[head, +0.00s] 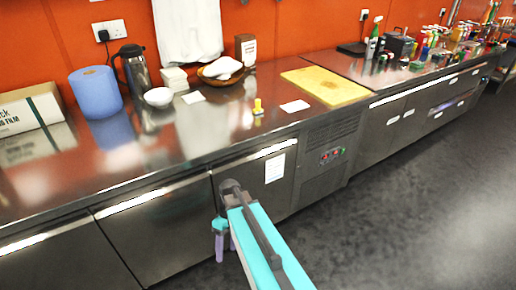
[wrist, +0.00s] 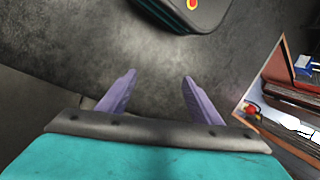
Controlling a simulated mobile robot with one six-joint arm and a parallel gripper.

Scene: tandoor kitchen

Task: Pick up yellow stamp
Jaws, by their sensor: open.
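My gripper (head: 225,248) hangs in front of the counter's doors, below the worktop and well apart from the stamp. In the wrist view my gripper (wrist: 158,88) shows two purple fingers spread apart with nothing between them. The fingers point towards the dark floor. The stamp does not show in the wrist view.
Near the stamp are a white card (head: 295,106), a yellow cutting board (head: 326,86), a basket with white cloth (head: 221,70) and a white bowl (head: 158,97). A blue paper roll (head: 95,92) and a flask (head: 135,70) stand left. Counter around the stamp's front is clear.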

